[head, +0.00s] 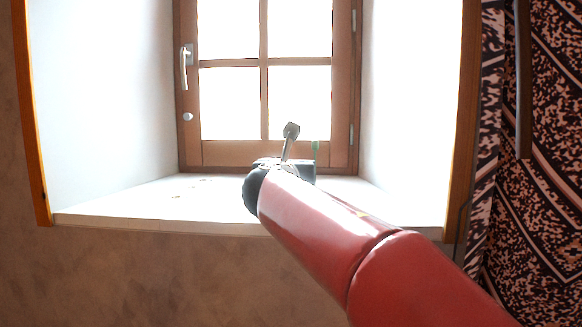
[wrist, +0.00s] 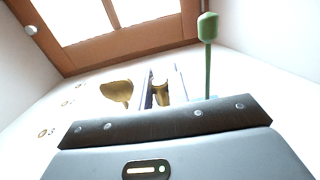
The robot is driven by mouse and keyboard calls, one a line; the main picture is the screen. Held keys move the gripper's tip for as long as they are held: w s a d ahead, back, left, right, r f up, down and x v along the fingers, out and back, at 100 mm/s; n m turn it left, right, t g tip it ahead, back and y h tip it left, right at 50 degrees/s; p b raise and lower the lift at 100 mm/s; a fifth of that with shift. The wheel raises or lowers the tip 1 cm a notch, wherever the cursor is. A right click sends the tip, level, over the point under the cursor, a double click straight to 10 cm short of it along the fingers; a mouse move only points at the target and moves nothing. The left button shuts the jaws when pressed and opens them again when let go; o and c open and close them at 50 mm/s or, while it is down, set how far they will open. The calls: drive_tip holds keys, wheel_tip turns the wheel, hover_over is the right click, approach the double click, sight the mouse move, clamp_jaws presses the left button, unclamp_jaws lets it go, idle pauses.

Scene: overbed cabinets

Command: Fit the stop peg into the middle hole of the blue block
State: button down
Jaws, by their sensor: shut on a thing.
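My gripper (wrist: 164,88) is shut on a brass-coloured piece (wrist: 160,95), which looks like the stop peg; only a small part of it shows between the fingers. A second brass-coloured piece with a wide rounded top (wrist: 117,91) stands just left of the fingers. A green peg with a thick head (wrist: 208,27) stands upright to the right, its foot hidden behind my gripper's dark bar. The green peg also shows faintly in the head view (head: 315,147), beyond my gripper.
The pale window sill (head: 130,207) lies under my gripper, with bare room at left and right. Several small ring-like things (wrist: 44,132) lie on its left part. A wooden window (head: 265,154) closes the back, white walls the sides. A patterned curtain (head: 545,150) hangs at right.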

drive_tip(key=shift+f+b, duration=0.3)
drive_tip(key=shift+f, duration=0.05)
drive_tip(key=c, duration=1.3)
unclamp_jaws()
drive_tip(key=shift+s+a+b, duration=0.2)
drive_tip(key=shift+s+a, duration=0.05)
drive_tip(key=shift+s, duration=1.7)
drive_tip(key=shift+s+a+b, duration=0.2)
drive_tip(key=shift+s, duration=1.75)
